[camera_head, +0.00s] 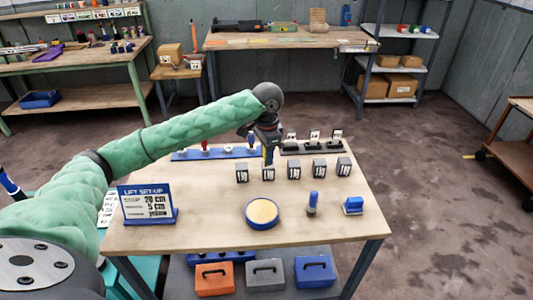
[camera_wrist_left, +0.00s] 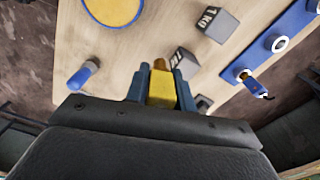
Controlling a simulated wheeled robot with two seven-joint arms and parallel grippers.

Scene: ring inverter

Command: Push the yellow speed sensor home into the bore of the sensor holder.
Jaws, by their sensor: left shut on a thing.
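My left gripper (camera_head: 268,146) hangs over the back part of the wooden table, near the row of dark cubes. In the left wrist view its two blue-grey fingers (camera_wrist_left: 160,88) are shut on a yellow piece, the speed sensor (camera_wrist_left: 161,90), with a brownish tip sticking out between them. In the head view the sensor is mostly hidden by the gripper. My right gripper is not in view.
Several labelled cubes (camera_head: 294,170) stand close to the gripper. A blue rack (camera_head: 190,155) and a black rack (camera_head: 318,146) line the back.

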